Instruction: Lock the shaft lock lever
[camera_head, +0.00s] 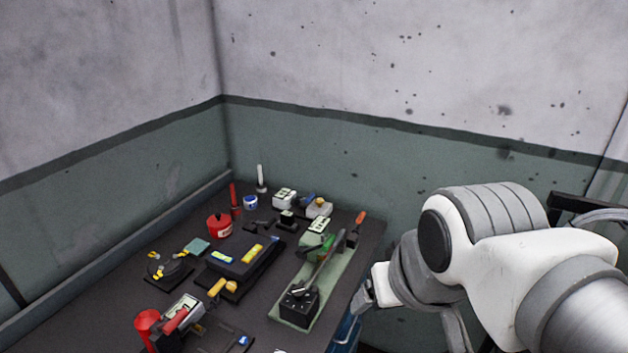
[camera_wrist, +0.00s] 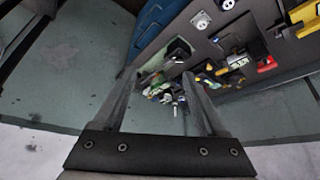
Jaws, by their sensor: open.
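A long pale green base plate (camera_head: 333,288) lies on the right side of the dark bench. It carries a black block (camera_head: 298,305) at its near end, a long grey bar and a green unit (camera_head: 316,246). A small upright lever with an orange handle (camera_head: 360,217) stands at its far end; I cannot tell for sure which part is the shaft lock lever. My gripper (camera_head: 408,318) is open and empty, to the right of the bench edge, apart from the plate. The wrist view shows its two spread fingers (camera_wrist: 158,78), with bench items small and distant beyond them.
The bench (camera_head: 255,320) is crowded: a red canister (camera_head: 219,226), a black tray (camera_head: 240,265) with yellow parts, a red cylinder (camera_head: 147,325) and small devices. Walls close in the back and left. Blue drawers (camera_wrist: 152,28) stand below the bench edge.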

